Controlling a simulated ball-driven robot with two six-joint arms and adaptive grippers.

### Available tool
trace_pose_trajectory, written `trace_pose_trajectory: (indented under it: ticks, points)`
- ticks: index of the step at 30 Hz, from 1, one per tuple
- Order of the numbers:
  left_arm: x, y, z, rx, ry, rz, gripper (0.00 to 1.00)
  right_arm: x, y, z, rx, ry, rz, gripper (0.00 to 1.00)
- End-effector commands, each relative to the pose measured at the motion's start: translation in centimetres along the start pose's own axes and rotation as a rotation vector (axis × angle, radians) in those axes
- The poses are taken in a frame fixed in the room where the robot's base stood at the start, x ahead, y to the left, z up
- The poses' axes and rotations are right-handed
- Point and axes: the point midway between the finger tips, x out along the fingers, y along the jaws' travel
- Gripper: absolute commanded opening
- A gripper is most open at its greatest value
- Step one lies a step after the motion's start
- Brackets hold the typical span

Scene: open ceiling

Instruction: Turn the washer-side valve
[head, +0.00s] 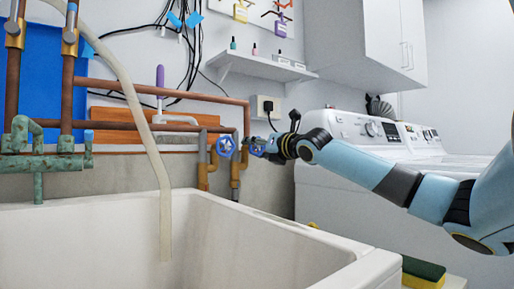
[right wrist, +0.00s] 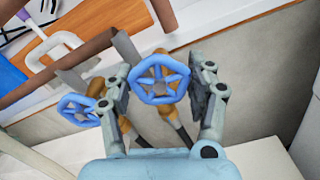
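Two blue valve wheels sit on copper pipes beside the sink. In the head view, the washer-side valve (head: 257,146) is the right one, partly hidden by my right gripper (head: 271,147); the other valve (head: 226,146) is to its left. In the right wrist view, the washer-side wheel (right wrist: 160,78) is between the spread fingers of my right gripper (right wrist: 160,88). The fingers are close to its rim on both sides; I cannot tell whether they touch. The other wheel (right wrist: 78,108) is left of the left finger. My left gripper is not in view.
A white sink (head: 100,225) fills the front left, with a tan hose (head: 164,190) hanging into it. White washing machines (head: 345,195) stand at the right. A sponge (head: 423,270) lies at front right. A shelf (head: 262,66) and copper pipes run along the wall.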

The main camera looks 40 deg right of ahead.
Motion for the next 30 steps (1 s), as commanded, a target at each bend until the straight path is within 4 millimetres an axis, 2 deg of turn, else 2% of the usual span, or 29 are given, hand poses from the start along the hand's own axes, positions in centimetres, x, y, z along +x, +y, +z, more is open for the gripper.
trace_pose_trajectory:
  ticks: [1, 5, 14, 17, 24, 30]
  points:
    - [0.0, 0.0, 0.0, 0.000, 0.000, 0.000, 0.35, 0.0, -0.1, -0.2, 0.001, 0.004, -0.003, 0.63]
    - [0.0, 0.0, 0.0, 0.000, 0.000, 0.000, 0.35, 0.0, -0.1, -0.1, 0.001, 0.002, -0.002, 0.80]
    - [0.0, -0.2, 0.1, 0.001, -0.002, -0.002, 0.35, 0.0, 0.1, 0.2, 0.001, -0.002, 0.000, 0.80]
    - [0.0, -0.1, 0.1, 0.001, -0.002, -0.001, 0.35, 0.0, 0.5, 1.2, 0.000, -0.005, 0.001, 0.80]
    - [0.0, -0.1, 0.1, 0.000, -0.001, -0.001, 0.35, 0.0, 2.4, 5.7, 0.002, -0.006, 0.002, 0.80]
    - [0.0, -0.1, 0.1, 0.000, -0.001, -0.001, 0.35, 0.0, 3.5, 8.4, 0.003, -0.003, 0.000, 0.80]
